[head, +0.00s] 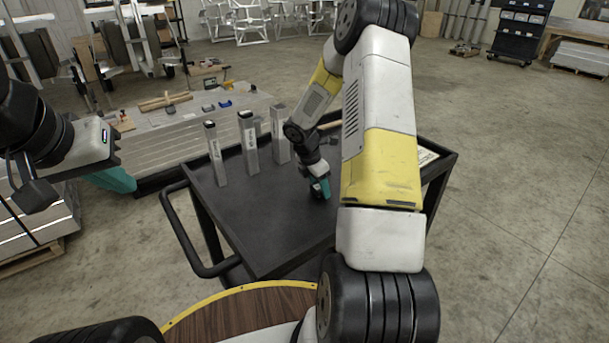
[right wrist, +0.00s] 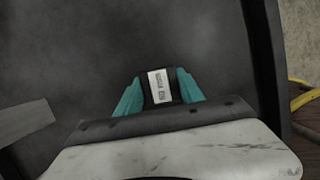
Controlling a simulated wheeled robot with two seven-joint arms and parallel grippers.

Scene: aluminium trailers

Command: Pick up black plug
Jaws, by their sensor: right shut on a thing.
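A small black plug (right wrist: 160,88) with a white printed label sits between the teal fingers of my right gripper (right wrist: 159,95) in the right wrist view. The fingers are shut on its two sides. In the head view my right gripper (head: 320,189) is low over the black cart top (head: 262,208); the plug is too small to make out there. I cannot tell whether the plug touches the cart top. My left gripper (head: 108,180) is off to the left of the cart, teal fingers partly hidden; its opening does not show.
A stack of aluminium profiles (head: 170,140) lies behind.

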